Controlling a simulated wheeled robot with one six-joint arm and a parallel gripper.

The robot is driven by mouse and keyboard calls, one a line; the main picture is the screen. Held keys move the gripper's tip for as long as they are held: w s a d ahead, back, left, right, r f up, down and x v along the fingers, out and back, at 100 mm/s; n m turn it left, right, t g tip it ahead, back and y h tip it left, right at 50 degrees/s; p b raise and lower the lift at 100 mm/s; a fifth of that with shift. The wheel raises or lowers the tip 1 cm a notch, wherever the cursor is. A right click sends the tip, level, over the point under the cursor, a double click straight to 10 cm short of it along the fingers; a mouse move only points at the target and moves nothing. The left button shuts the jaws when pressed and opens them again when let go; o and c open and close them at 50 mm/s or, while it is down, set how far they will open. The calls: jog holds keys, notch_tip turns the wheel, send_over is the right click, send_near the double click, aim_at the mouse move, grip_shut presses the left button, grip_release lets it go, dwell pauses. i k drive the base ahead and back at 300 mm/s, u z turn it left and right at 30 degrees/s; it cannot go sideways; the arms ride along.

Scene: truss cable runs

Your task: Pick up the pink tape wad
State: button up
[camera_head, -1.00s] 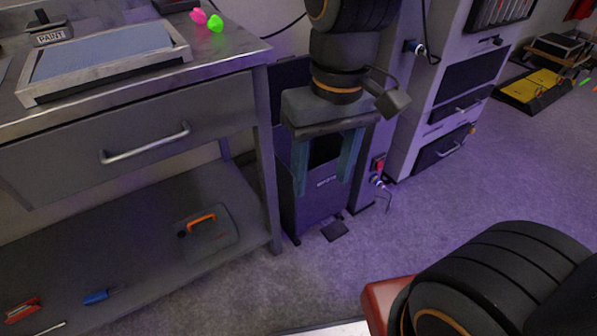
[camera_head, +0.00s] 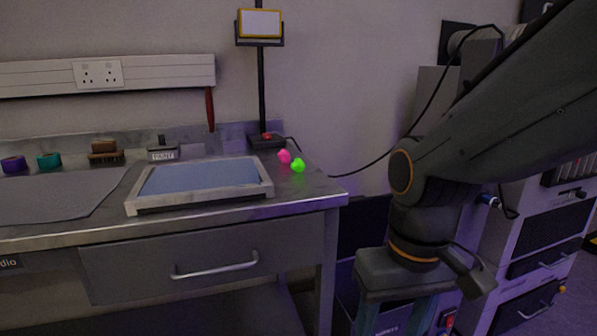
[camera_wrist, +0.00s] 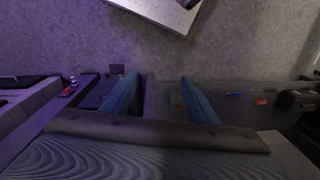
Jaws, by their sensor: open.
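The pink tape wad (camera_head: 284,156) is a small crumpled lump on the metal workbench top, near its back right corner. A bright green wad (camera_head: 298,165) lies right beside it, to the front right. My gripper (camera_head: 392,318) hangs pointing down, right of the bench and apart from the pink wad; its fingertips are cut off in the head view. In the wrist view my gripper (camera_wrist: 158,92) has its two blue fingers spread with nothing between them. The pink wad is not in the wrist view.
A framed blue screen (camera_head: 200,182) lies on the bench left of the wads. A lamp on a post (camera_head: 262,75) stands behind them. A cable runs right from the lamp base. A grey cabinet (camera_head: 530,230) stands right of my arm.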

aim_at(284, 155)
jog(key=u, duration=2.05)
jog(key=i, duration=0.6)
jog(key=z, duration=1.4)
